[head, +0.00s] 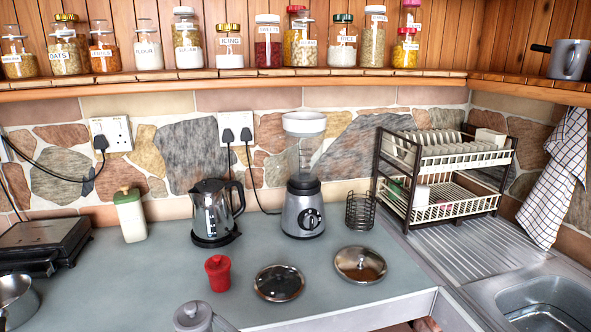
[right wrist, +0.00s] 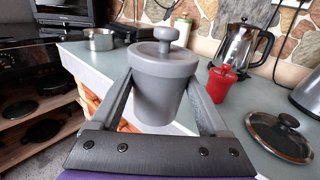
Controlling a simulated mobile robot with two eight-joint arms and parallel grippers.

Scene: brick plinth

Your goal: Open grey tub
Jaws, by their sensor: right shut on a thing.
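The grey tub (right wrist: 160,95) is upright between the two fingers of my right gripper (right wrist: 160,98), which is shut on its sides. Its grey lid (right wrist: 165,50) with a round knob sits on top. In the head view only the top of the grey tub (head: 190,316) shows at the bottom edge, with part of a grey finger beside it. The tub's base is hidden in the head view, and I cannot tell whether it touches the counter. My left gripper is in neither view.
A red tub (head: 218,273) and two pot lids (head: 279,283) (head: 360,265) lie on the counter beyond. A kettle (head: 216,212), blender (head: 303,190) and dish rack (head: 440,170) stand behind. A metal pan (head: 15,298) is at left. The counter between pan and red tub is clear.

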